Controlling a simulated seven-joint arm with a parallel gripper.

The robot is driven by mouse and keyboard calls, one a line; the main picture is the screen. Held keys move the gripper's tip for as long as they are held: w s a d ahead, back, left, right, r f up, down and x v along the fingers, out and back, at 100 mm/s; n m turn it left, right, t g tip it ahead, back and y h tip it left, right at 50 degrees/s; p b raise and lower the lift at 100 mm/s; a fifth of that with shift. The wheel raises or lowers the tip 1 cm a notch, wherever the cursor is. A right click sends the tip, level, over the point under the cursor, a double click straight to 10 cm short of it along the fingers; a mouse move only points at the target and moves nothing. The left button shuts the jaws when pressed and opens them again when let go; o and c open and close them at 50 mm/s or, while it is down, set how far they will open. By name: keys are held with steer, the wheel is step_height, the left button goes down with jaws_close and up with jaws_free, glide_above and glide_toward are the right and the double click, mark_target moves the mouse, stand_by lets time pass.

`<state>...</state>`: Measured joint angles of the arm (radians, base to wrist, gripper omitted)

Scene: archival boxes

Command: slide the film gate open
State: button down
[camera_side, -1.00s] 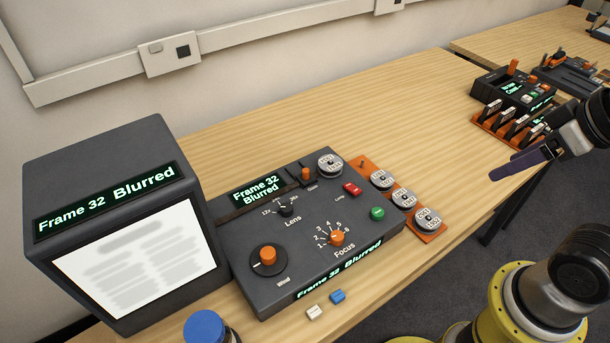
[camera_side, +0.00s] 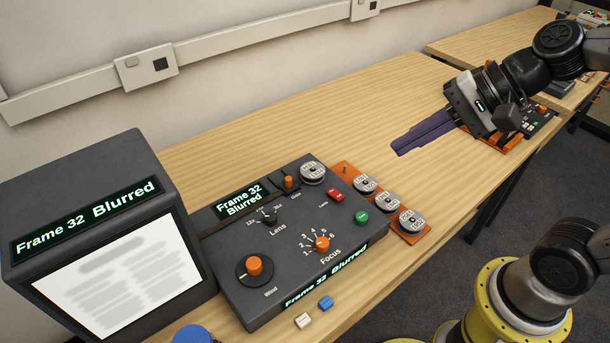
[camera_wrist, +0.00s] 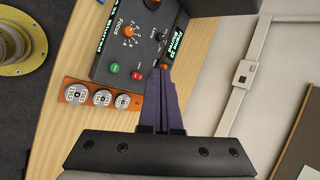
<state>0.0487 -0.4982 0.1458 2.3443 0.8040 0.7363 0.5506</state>
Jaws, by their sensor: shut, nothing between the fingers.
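The film reader (camera_side: 290,240) is a dark grey console on the wooden table, also seen in the wrist view (camera_wrist: 118,58). A small orange knob (camera_side: 289,181) stands in a dark slot at its back edge, beside a film reel. It looks like the gate slider, but its label is too small to read surely. My gripper (camera_side: 400,148) has long purple fingers, shut and empty, above the table right of the console and apart from it. In the wrist view my fingertips (camera_wrist: 163,75) point toward the console's reel end and partly cover that area.
An orange rack (camera_side: 400,221) with several reels adjoins the console's right side. A screen (camera_side: 110,260) reading "Frame 32 Blurred" stands left. White (camera_side: 304,320) and blue (camera_side: 326,303) blocks lie in front. Table between rack and gripper is clear. Another device (camera_side: 538,122) is behind my arm.

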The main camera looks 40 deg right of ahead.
mark_target(292, 184)
steer(key=w+d+f+m+y, duration=0.1)
steer(key=w+f+m, duration=0.5)
steer(key=w+m, duration=0.45)
steer(key=w+d+f+m, duration=0.2)
steer(key=d+f+m, duration=0.1)
steer(key=f, duration=0.5)
steer(key=shift+w+f+m, duration=0.25)
steer(key=shift+w+m, duration=0.05)
steer(key=shift+m, duration=0.15)
steer(key=shift+d, duration=0.1)
steer(key=x, duration=0.9)
steer(key=shift+f, duration=0.25)
steer(key=w+a, duration=0.2)
steer(key=shift+w+a+f, duration=0.15)
steer(key=shift+w+f, duration=0.1)
steer(key=shift+w+a, duration=0.35)
steer(key=shift+w, duration=0.05)
